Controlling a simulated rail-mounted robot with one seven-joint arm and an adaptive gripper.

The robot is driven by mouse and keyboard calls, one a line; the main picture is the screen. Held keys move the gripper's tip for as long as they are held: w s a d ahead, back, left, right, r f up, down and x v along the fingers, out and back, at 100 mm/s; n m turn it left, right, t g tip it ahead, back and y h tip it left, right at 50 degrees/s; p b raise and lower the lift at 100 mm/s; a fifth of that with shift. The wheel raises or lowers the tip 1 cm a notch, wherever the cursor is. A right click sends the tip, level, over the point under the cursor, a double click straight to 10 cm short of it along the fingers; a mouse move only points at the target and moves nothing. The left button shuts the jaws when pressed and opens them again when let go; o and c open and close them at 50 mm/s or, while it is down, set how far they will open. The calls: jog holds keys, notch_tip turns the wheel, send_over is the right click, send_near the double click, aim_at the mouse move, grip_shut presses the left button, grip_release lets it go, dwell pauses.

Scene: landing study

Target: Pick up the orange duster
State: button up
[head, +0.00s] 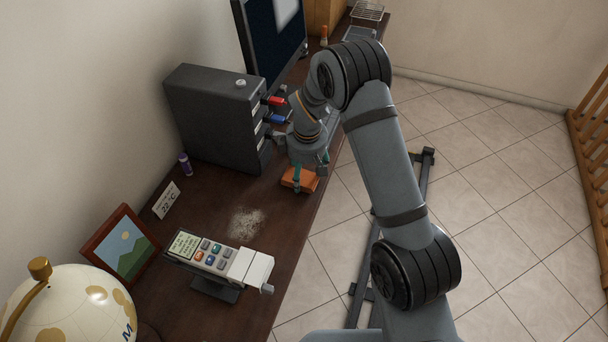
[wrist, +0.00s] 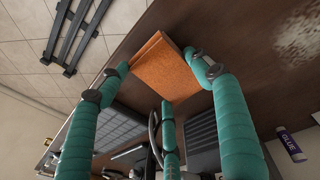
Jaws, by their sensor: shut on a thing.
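The orange duster (head: 299,180) is a folded cloth at the right edge of the dark brown desk in the head view. It also shows in the wrist view (wrist: 165,72), between teal fingers. My gripper (head: 309,170) is shut on the duster, with fingers on opposite sides of it; its fingertips also show in the wrist view (wrist: 160,62). A third finger is at the duster's near side there. I cannot tell whether the duster touches the desk (head: 215,205) or is slightly above it.
A dark cabinet (head: 210,120) with red and blue items at its front stands behind left.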

aim_at(309, 172)
jog(key=r, duration=0.2)
jog(key=d+r, duration=0.1)
jog(key=r, duration=0.1)
jog(key=shift+d, duration=0.2)
jog(key=d+r, duration=0.2)
jog(key=d, duration=0.1)
jog(key=s+d+r+b, duration=0.1)
jog(key=d+r, duration=0.1)
jog(key=d, duration=0.1)
jog(key=s+d+r, duration=0.1)
jog(key=d+r, duration=0.1)
jog(key=d, duration=0.2)
jog(key=shift+r, duration=0.15)
jog(key=o, duration=0.7)
jog(key=c, duration=0.6)
jog(key=shift+c, duration=0.2)
